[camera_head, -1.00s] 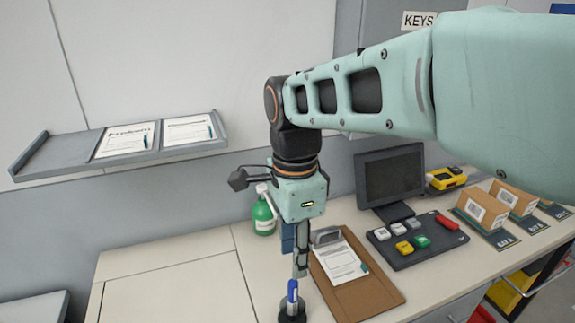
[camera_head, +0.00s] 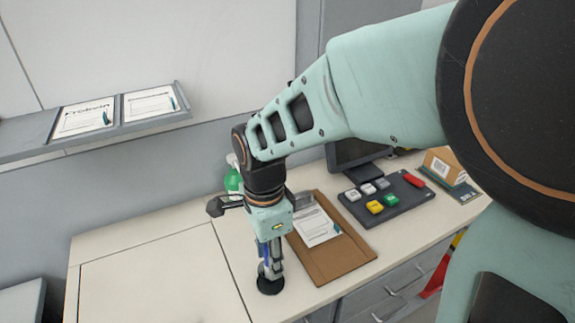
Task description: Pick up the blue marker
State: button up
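The blue marker (camera_head: 265,251) stands upright in a round black holder (camera_head: 270,286) near the front of the counter. Only slivers of blue show, because my gripper (camera_head: 270,268) covers most of it. My gripper points straight down, with its fingers at the marker just above the holder. I cannot tell whether the fingers are closed on the marker or only beside it.
A brown clipboard (camera_head: 345,262) with paper lies close to the right of my gripper. A dark pad (camera_head: 400,206) with coloured blocks and a monitor (camera_head: 350,155) are farther right. A green bottle (camera_head: 233,181) stands behind. The counter at left is clear.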

grip_shut()
dwell(0.4)
